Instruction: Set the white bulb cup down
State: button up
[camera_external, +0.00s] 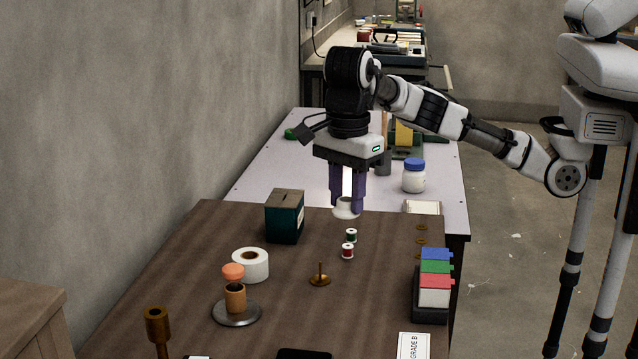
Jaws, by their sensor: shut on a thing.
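The white bulb cup (344,210) is a small white rounded thing at the far edge of the brown table (385,285). My gripper (347,203) points straight down with its purple fingers at the cup's sides and is shut on it. The fingers hide part of the cup. I cannot tell from this view whether its underside touches the table top or hangs a little above it.
Green and red thread spools (348,251) stand just in front of the cup. A dark green box (285,216) is to the left, a brass spindle (320,277) nearer. A colored card holder (433,285) stands right. A blue-lidded jar (413,176) is behind on the pale table.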

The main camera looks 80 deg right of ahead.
jog(key=w+d+f+m, duration=0.1)
jog(key=w+d+m, duration=0.3)
jog(key=d, duration=1)
jog(key=w+d+f+m, duration=0.2)
jog(key=w+d, duration=0.4)
jog(key=d, duration=0.8)
jog(key=w+d+f+m, duration=0.1)
jog(key=w+d+m, duration=0.3)
jog(key=d, duration=1.1)
jog(key=s+d+f+m, duration=0.1)
jog(key=s+d+m, duration=0.15)
jog(key=d, duration=0.85)
jog(key=s+d+f+m, duration=0.15)
jog(key=s+d, duration=0.25)
jog(key=d, duration=0.6)
jog(key=s+d+f+m, duration=0.1)
jog(key=s+d, duration=0.2)
jog(key=d, duration=0.8)
jog(key=f, duration=0.5)
jog(key=f+p, duration=0.1)
jog(key=f, duration=0.4)
jog(key=f+p, duration=0.1)
jog(key=f, duration=0.4)
jog(key=shift+s+a, duration=0.1)
jog(key=shift+s, duration=0.15)
jog(key=shift+f, duration=2.55)
